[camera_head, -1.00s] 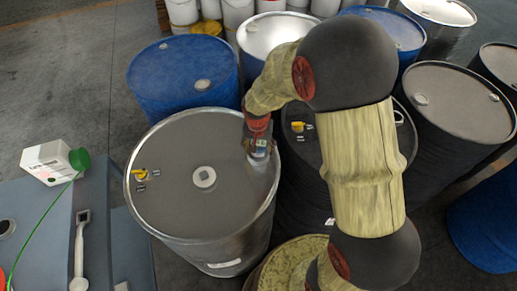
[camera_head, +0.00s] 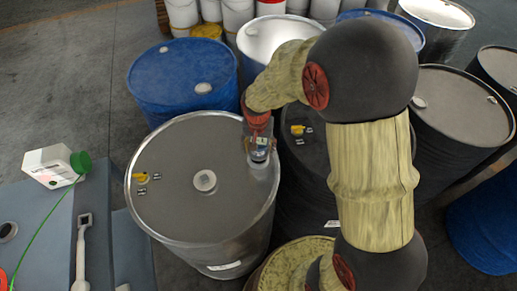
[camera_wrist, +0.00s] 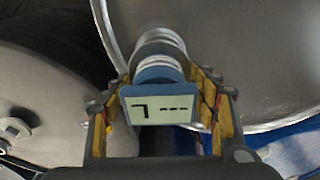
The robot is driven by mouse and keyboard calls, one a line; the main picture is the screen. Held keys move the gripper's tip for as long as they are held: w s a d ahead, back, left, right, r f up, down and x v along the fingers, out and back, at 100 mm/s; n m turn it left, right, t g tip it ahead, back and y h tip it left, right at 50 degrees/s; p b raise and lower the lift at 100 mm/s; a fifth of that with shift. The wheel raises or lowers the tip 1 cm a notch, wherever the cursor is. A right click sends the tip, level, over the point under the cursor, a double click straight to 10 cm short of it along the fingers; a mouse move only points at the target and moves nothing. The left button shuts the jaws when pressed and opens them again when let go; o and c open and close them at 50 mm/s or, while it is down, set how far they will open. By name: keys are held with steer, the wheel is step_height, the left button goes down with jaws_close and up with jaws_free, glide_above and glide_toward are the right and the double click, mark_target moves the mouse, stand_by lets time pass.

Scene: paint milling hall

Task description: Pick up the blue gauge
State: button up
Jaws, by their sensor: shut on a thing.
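The blue gauge (camera_wrist: 158,73) sits between my gripper's fingers in the wrist view, its pale display facing the camera with dark marks on it. A silver round stem or fitting extends beyond it. My gripper (camera_wrist: 162,98) is shut on the gauge, with yellow-and-dark fingers on either side. In the head view, my gripper (camera_head: 260,143) is over the right rim of the large grey steel drum (camera_head: 190,215), and only a small part of the gauge shows. I cannot tell whether the fitting touches the drum top.
A dark drum (camera_head: 303,175) stands close at right. A blue drum (camera_head: 180,75) and a silver drum (camera_head: 275,32) stand behind.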

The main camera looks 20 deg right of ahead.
steer(key=s+r+p, duration=0.3)
steer(key=s+r, duration=0.7)
steer(key=s, duration=0.4)
step_height(320, 180, up, 10)
steer(key=p, duration=0.8)
steer(key=shift+w, duration=0.15)
